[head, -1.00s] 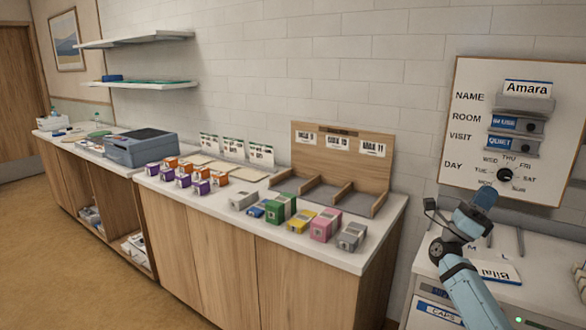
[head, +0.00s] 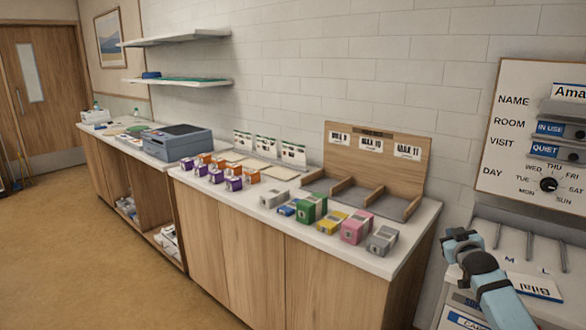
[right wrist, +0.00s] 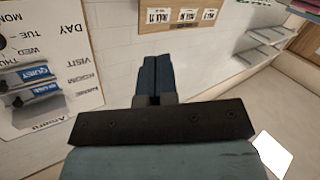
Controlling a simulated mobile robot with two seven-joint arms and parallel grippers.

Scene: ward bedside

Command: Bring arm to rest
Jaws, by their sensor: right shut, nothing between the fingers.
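My right arm (head: 492,285) comes in at the lower right of the head view, in front of the small white counter beside the wall board. Its wrist end (head: 462,245) is near the counter's left edge, and I cannot make out the fingers there. In the right wrist view the right gripper's two dark blue fingers (right wrist: 156,58) are pressed together with nothing between them. They touch nothing that I can see. My left gripper is in neither view.
The wall board (head: 510,170) has a day dial (head: 549,184) and name slots. A name card reading Bilal (head: 537,287) lies on the small counter. The long counter (head: 392,262) holds several coloured boxes and a wooden divided rack (head: 410,160). The floor at left is clear.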

